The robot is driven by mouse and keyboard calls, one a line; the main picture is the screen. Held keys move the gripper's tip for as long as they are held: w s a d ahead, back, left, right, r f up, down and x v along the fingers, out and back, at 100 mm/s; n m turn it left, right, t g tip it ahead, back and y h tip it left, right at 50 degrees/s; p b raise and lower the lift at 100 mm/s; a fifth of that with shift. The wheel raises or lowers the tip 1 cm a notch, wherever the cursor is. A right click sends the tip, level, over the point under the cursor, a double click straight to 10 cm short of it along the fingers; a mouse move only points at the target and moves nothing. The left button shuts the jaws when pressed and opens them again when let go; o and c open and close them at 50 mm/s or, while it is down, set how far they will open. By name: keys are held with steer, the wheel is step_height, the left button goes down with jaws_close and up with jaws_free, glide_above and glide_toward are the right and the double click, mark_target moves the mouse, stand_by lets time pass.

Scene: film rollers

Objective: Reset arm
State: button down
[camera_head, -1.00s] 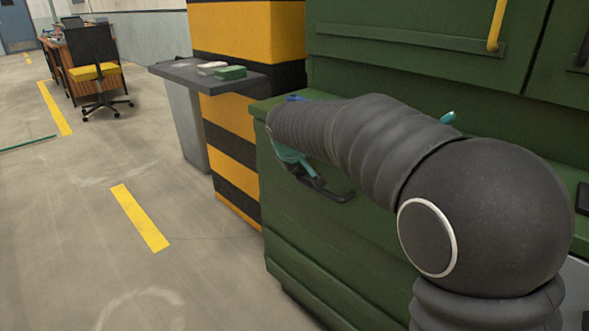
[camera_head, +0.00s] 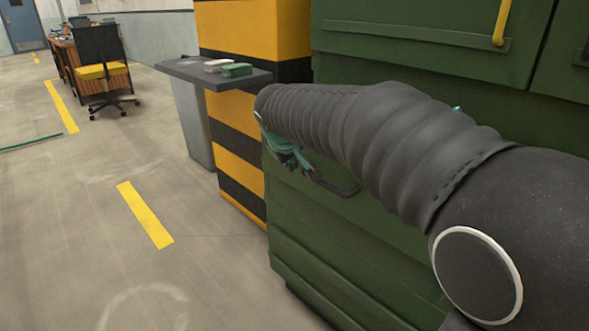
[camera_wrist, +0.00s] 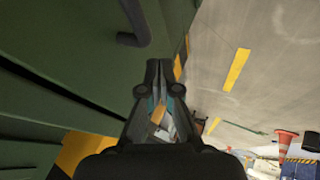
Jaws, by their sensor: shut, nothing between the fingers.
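My gripper (camera_wrist: 159,68) shows in the wrist view with its dark fingertips together and nothing between them. It hangs in front of the green cabinet (camera_head: 335,225), near a dark bar handle (camera_wrist: 133,38) on the cabinet front. The handle also shows in the head view (camera_head: 335,188), just right of the gripper's dark and teal parts. I cannot tell whether the gripper touches the cabinet.
A yellow-and-black striped pillar (camera_head: 238,150) stands left of the cabinet. The floor (camera_head: 80,230) to the left is open. A chair (camera_head: 102,72) stands far back. An orange cone (camera_wrist: 286,141) shows in the wrist view.

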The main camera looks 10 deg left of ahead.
steer(key=v, duration=0.6)
steer(key=s+d+f+m+g, duration=0.1)
steer(key=s+d+f+g, duration=0.1)
steer(key=s+d+f, duration=0.4)
steer(key=s+d+f+m, duration=0.2)
steer(key=s+d+m, duration=0.2)
steer(key=s+d, duration=0.6)
steer(key=s+d+f+m, duration=0.3)
steer(key=s+d+m, duration=0.2)
steer(key=s+d, duration=0.6)
steer(key=d, duration=0.4)
steer(key=shift+f+h, duration=0.3)
steer(key=shift+a, duration=0.1)
